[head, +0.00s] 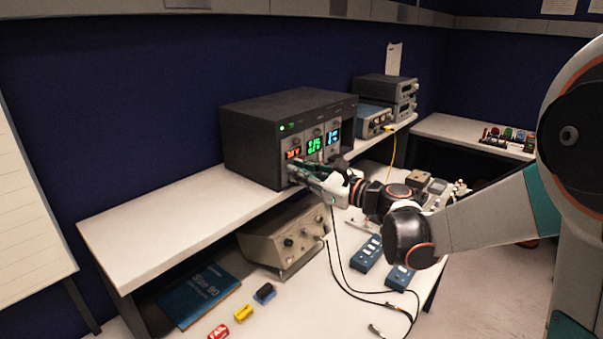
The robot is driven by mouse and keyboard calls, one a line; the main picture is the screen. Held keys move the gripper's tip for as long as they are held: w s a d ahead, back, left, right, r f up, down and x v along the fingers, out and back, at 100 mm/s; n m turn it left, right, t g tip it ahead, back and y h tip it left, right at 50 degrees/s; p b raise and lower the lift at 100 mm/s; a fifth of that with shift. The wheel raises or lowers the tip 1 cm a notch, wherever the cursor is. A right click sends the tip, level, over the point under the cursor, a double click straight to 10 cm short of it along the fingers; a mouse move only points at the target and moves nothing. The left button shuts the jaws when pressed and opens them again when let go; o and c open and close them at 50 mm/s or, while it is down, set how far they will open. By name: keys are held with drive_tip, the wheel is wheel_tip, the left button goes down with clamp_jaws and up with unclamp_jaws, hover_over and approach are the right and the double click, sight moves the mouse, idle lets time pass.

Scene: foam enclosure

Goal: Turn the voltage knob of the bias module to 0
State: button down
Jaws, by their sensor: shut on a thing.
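A large dark instrument rack (262,140) stands on the raised shelf. Its front holds modules with lit displays: a red one (293,153), a green one (314,144) and a blue one (334,136). I cannot tell which is the bias module. My gripper (293,172) is at the lower left of this front, just below the red display. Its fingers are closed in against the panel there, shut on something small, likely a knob. The fingers hide that knob, and its setting cannot be read.
Stacked grey instruments (386,90) and a blue unit (372,118) stand right of the rack. Below the shelf are a beige box (285,240), a blue book (200,297), blue boxes (368,253) and black cables (345,285). The shelf's left part (160,225) is clear.

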idle(0.3)
drive_tip(key=c, duration=1.6)
unclamp_jaws()
drive_tip(key=v, duration=1.2)
drive_tip(key=shift+s, duration=0.1)
